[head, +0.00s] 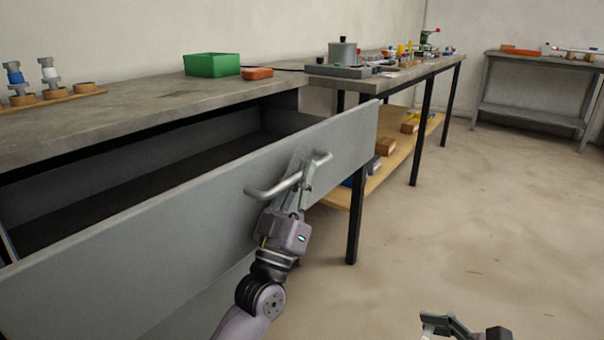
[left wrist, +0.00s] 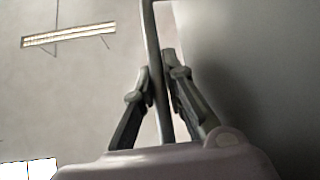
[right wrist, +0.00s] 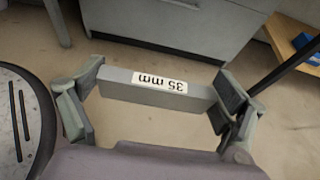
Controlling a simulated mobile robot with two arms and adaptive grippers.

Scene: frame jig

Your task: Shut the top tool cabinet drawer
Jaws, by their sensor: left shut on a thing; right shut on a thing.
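The top drawer (head: 150,235) of the tool cabinet stands open, its dark inside showing behind the grey front panel. Its bar handle (head: 268,189) is on the panel's outer face. My left gripper (head: 300,182) is shut on the handle; in the left wrist view the bar (left wrist: 152,40) runs between the two fingers. My right gripper (right wrist: 158,100) is shut on a grey block (right wrist: 130,88) labelled 35 mm, gripping it by its ends. In the head view only a part of my right gripper (head: 450,326) shows at the bottom edge, and the block is not clear there.
The grey worktop (head: 150,100) above the drawer carries a green bin (head: 212,65), an orange block (head: 258,73) and a wooden holder (head: 60,95). A second bench with a lower shelf (head: 345,192) stands beyond. A further table (head: 530,112) is at the back right. The floor at right is clear.

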